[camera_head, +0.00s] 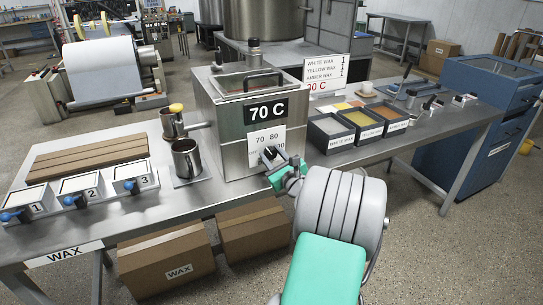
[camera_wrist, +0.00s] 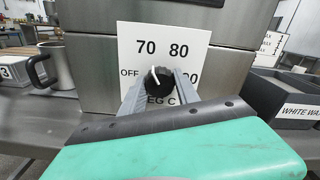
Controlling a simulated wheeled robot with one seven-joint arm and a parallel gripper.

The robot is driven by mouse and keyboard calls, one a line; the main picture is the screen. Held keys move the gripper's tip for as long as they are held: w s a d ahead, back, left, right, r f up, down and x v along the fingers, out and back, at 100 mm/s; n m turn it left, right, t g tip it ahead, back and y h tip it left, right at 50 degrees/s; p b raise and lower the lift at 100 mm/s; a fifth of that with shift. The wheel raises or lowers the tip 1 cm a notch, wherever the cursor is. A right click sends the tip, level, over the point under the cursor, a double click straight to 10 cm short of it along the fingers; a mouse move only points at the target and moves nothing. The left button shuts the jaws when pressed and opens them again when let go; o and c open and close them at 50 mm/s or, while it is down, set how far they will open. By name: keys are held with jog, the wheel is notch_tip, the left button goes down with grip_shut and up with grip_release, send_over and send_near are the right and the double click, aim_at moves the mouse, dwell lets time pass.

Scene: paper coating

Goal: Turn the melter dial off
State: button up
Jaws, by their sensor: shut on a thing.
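The melter (camera_head: 236,115) is a steel box with a "70 C" sign on its front. Its black dial (camera_wrist: 160,82) sits on a white plate (camera_wrist: 150,40) marked OFF, 70, 80 and a partly hidden number ending in 00. The dial's white pointer is tilted up and slightly left, roughly toward 70. My gripper (camera_wrist: 159,92) is shut on the dial, with one grey finger on each side. In the head view my gripper (camera_head: 276,166) is at the melter's front and partly hides the dial and plate.
A steel jug (camera_head: 187,158) stands left of the melter. Wax bins (camera_head: 331,133) are close on its right. Numbered trays with blue-handled parts (camera_head: 78,190) are at the table's left. Cardboard boxes (camera_head: 166,262) sit below the table.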

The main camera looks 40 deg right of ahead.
grip_shut()
jog(key=shift+n, duration=0.4)
jog(key=n+b, duration=0.2)
jog(key=n, duration=0.3)
jog(key=shift+f+b, duration=0.15)
jog(key=shift+b, duration=0.2)
jog(key=n+b, duration=0.2)
jog(key=n, duration=0.1)
jog(key=shift+n, duration=0.4)
jog(key=shift+n+b, duration=0.8)
jog(key=shift+n, duration=0.4)
jog(key=o, duration=0.7)
grip_release()
jog(key=shift+r, duration=0.2)
